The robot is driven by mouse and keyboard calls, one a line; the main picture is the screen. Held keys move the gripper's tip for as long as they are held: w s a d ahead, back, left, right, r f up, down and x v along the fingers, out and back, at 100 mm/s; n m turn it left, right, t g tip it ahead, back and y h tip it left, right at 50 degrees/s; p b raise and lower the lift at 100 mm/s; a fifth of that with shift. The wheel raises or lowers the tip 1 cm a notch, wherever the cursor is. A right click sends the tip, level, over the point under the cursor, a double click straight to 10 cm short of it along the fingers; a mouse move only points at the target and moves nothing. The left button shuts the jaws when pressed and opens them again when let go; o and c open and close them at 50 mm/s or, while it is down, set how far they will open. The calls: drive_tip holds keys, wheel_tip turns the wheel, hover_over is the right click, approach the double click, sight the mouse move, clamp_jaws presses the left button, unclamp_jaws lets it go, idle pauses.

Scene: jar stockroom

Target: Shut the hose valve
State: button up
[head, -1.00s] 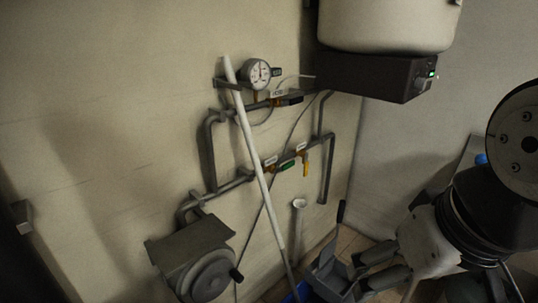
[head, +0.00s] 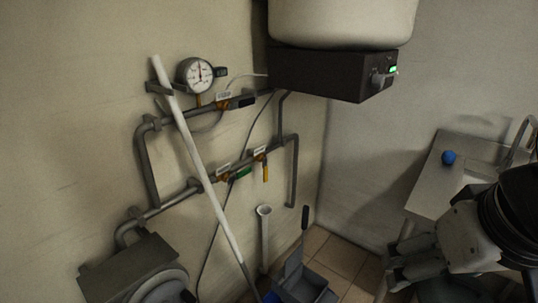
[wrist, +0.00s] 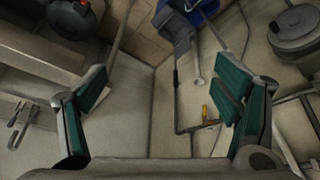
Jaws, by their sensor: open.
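Three small valves sit on the wall pipes in the head view. A black-handled valve (head: 243,101) is on the upper pipe, its handle along the pipe. On the lower pipe, a green-handled valve (head: 242,173) has its handle along the pipe, and a yellow-handled valve (head: 266,172) has its handle hanging down across it. Their white tags are too small to read, so I cannot tell which is the hose valve. My gripper (head: 398,264) is open and empty, right of the pipes and apart from them. In the wrist view its fingers (wrist: 165,98) are spread; the yellow handle (wrist: 206,114) shows beyond them.
A white pole (head: 195,150) leans across the pipes, left of the lower valves. A pressure gauge (head: 196,75) and a dark heater box (head: 330,75) are above. A dustpan (head: 302,282) stands on the floor below. A counter (head: 437,180) with a blue ball (head: 448,157) is right.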

drive_tip(key=w+a+f+n+t+b, duration=0.1)
drive_tip(key=w+f+n+t+b, duration=0.2)
drive_tip(key=w, duration=1.3)
drive_tip(key=w+a+f+n+t+b, duration=0.1)
drive_tip(key=w+f+t+b, duration=0.2)
drive_tip(key=w, duration=1.3)
drive_tip(key=n+y+b, duration=0.6)
drive_tip(key=y+b, duration=0.3)
drive_tip(key=y, duration=0.6)
approach(248, 172)
drive_tip(key=w+a, duration=0.1)
drive_tip(key=a, duration=0.1)
drive_tip(key=w+a+r+b, duration=0.1)
drive_tip(key=a, duration=0.2)
drive_tip(key=w+a+b, duration=0.1)
drive_tip(key=a, duration=0.1)
drive_tip(key=shift+w+a+r, duration=0.25)
drive_tip(key=shift+w+a, duration=0.1)
drive_tip(key=shift+r, duration=0.1)
drive_tip(key=c, duration=1.7)
